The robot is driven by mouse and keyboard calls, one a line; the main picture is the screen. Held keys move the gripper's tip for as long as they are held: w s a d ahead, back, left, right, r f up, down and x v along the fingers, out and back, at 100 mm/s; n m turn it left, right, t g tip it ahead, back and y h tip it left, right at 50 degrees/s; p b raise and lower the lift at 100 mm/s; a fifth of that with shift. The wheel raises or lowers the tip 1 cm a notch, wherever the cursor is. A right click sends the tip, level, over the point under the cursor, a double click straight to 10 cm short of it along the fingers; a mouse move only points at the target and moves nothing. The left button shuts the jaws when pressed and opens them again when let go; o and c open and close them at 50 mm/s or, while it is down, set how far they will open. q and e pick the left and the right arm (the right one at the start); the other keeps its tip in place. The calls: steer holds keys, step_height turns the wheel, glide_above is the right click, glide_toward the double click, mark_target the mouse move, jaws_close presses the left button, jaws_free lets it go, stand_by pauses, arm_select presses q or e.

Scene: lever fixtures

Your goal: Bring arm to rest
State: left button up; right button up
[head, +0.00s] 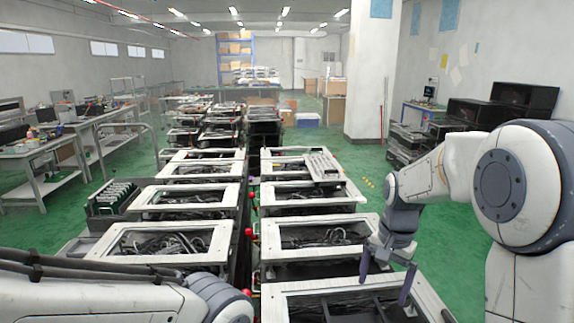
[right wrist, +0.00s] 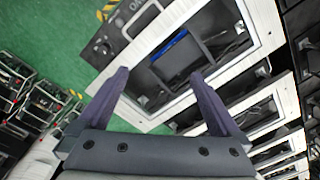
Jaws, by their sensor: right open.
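My right gripper (head: 386,284) hangs at the right of the head view, above the near right framed fixture (head: 277,300). Its two dark fingers are apart with nothing between them. In the right wrist view the open gripper (right wrist: 165,95) points towards a white-framed fixture (right wrist: 131,58) with a dark recess and a blue part inside. My right arm (head: 425,175) is bent and reaches in from the right. My left arm (head: 110,300) shows at the lower left of the head view, but its gripper is out of view.
Two rows of white-framed fixtures (head: 180,240) full of dark cables run away down the middle. Red knobs (head: 249,232) line the gap between them. Workbenches (head: 60,145) stand at the left. A pillar (head: 372,70) and black crates (head: 500,105) stand right. Green floor is clear beside the rows.

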steer(key=s+a+r+n, duration=0.1)
steer(key=s+a+n, duration=0.5)
steer(key=s+a, duration=0.4)
steer(key=s+a+n, duration=0.3)
steer(key=s+n, duration=0.1)
steer(key=s, duration=0.3)
steer(key=s+a+f+n, duration=0.1)
steer(key=s+a+n, duration=0.2)
steer(key=s+n, duration=0.2)
steer(key=s, duration=0.3)
steer(key=shift+a+f+n+y, duration=0.15)
steer(key=shift+a+n+y, duration=0.15)
steer(key=shift+y, duration=0.1)
